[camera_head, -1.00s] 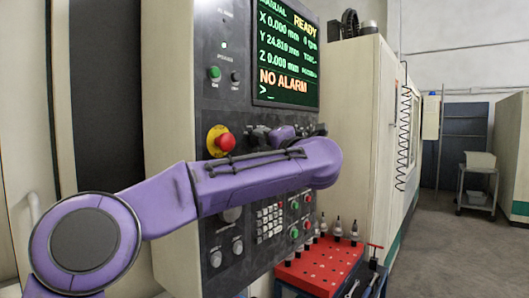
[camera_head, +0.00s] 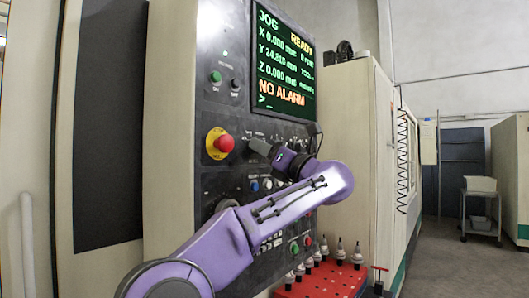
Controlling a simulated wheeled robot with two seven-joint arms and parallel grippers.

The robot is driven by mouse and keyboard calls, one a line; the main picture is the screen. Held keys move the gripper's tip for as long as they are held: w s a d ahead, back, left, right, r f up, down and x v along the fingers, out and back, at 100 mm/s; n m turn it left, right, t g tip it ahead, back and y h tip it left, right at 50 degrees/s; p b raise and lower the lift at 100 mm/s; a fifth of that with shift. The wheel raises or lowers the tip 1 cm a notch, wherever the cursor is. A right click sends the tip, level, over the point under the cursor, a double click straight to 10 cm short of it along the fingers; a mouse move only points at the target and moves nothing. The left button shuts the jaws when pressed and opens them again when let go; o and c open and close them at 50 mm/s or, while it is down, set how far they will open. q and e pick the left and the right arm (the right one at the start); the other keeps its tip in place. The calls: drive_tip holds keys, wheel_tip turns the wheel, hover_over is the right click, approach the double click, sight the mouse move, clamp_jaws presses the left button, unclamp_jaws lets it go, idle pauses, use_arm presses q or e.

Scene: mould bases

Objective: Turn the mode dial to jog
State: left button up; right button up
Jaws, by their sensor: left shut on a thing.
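The control panel (camera_head: 232,120) of the machine stands left of the middle, and its screen (camera_head: 284,60) reads JOG, READY and NO ALARM. My left arm comes in from below, and my left gripper (camera_head: 259,147) is at the panel just below the screen, right of the red emergency stop button (camera_head: 224,143). It is shut on the mode dial, which the jaws mostly hide, so the dial's pointer cannot be read. My right gripper is not in view.
Small knobs (camera_head: 254,185) and green and red buttons (camera_head: 295,247) sit lower on the panel, partly behind my arm. A red tool tray (camera_head: 322,283) with several tool holders stands below. A grey cart (camera_head: 481,205) is far right; the floor before it is clear.

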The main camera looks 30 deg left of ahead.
use_arm(q)
drive_tip(key=shift+w+n+g+p, duration=0.15)
drive_tip(key=shift+n+g, duration=0.3)
drive_tip(key=shift+n, duration=0.45)
drive_tip(key=shift+n+g+p, duration=0.15)
drive_tip(key=shift+n+g, duration=0.3)
drive_tip(key=shift+n, duration=0.85)
drive_tip(key=o, duration=1)
drive_tip(key=shift+f, duration=0.1)
drive_tip(key=b+v, duration=0.2)
drive_tip(key=v, duration=0.8)
drive_tip(key=shift+d+f+b, duration=0.15)
drive_tip(key=shift+f+b, duration=0.1)
drive_tip(key=shift+b, duration=0.15)
